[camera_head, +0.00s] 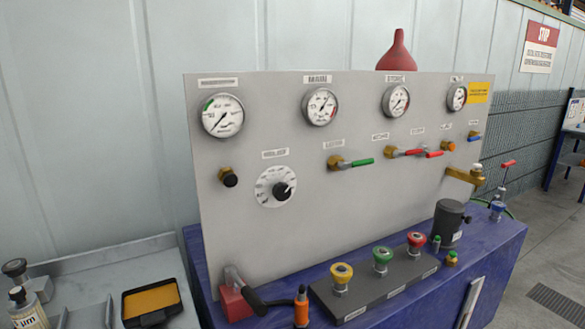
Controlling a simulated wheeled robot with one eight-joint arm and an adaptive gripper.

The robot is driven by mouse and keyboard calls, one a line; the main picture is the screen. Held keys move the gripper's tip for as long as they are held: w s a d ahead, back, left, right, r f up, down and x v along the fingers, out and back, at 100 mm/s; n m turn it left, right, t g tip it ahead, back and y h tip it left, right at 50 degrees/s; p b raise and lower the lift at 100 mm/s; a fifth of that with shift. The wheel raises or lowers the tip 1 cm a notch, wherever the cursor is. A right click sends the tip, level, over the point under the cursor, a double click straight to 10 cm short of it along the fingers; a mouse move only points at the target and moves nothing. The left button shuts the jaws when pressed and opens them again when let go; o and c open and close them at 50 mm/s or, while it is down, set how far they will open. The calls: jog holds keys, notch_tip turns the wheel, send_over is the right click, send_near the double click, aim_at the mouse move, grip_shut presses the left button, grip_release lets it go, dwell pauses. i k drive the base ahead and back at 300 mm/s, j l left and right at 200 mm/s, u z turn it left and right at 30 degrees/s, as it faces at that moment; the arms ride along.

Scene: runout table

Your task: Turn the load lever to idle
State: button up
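A lever with a dark handle (266,302) sits on a red block (234,304) at the lower left foot of the grey panel (330,225). It looks like the load lever, but I cannot read any label that says so. The handle slants down to the right, close to the blue bench top. I cannot tell which setting it is at. My gripper is not in view.
An orange-and-black object (301,308) stands just right of the lever. A base with yellow, green and red knobs (380,282) lies further right. A black tray (151,302) and bottle (28,308) stand left. The panel carries gauges, a dial (276,187) and valves.

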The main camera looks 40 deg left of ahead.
aim_at(341, 166)
jog(key=u, duration=1.45)
